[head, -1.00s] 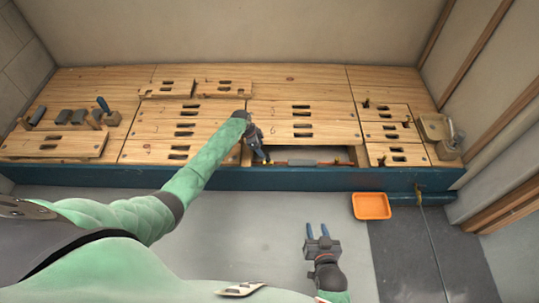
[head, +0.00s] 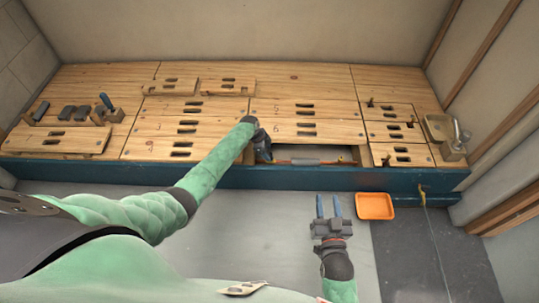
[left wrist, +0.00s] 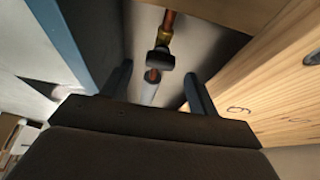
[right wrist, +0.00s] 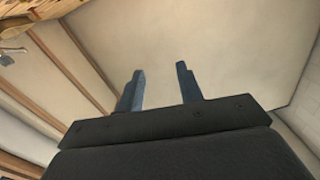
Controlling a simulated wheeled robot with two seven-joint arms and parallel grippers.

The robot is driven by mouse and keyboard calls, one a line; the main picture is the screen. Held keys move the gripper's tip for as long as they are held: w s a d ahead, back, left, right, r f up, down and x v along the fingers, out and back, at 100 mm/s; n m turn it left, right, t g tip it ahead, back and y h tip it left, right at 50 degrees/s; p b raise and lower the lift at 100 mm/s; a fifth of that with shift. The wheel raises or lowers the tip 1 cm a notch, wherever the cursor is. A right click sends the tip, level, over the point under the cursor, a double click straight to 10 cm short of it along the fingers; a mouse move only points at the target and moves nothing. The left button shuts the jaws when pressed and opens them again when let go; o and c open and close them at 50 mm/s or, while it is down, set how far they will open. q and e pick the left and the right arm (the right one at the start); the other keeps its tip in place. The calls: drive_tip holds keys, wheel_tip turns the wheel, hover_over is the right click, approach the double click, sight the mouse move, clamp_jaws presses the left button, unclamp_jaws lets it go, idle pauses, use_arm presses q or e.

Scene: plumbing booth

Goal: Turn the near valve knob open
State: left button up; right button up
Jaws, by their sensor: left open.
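The dark round valve knob (left wrist: 160,59) sits on a copper pipe with a brass fitting (left wrist: 165,36) in the left wrist view. The pipe runs through an open floor bay, where its grey sleeve (head: 306,154) shows in the head view. My left gripper (head: 265,157) reaches down at the left end of this bay and hides the knob in the head view. Its fingers (left wrist: 158,88) are apart, with the knob ahead between them; I see no contact. My right gripper (head: 328,207) is open and empty, over the grey floor in front of the deck.
Wooden panels with slots cover most of the deck; the panel marked 6 (head: 325,131) borders the bay behind. A blue beam (head: 210,176) runs along the front. An orange tray (head: 375,206) lies on the floor at right. Tools (head: 75,113) stand at far left.

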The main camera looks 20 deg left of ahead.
sight(271, 157)
use_arm(q)
drive_tip(key=x, duration=0.2)
drive_tip(key=shift+d+f+b, duration=0.15)
drive_tip(key=shift+f+b, duration=0.15)
drive_tip(key=shift+f, duration=0.05)
use_arm(e)
wheel_tip(271, 157, up, 8)
drive_tip(key=t, duration=0.2)
drive_tip(key=shift+w+f+t+y, duration=0.2)
drive_tip(key=shift+w+t+y, duration=0.1)
drive_tip(key=shift+w, duration=0.15)
use_arm(q)
drive_tip(key=shift+c, duration=0.4)
use_arm(e)
drive_tip(key=shift+d, duration=0.1)
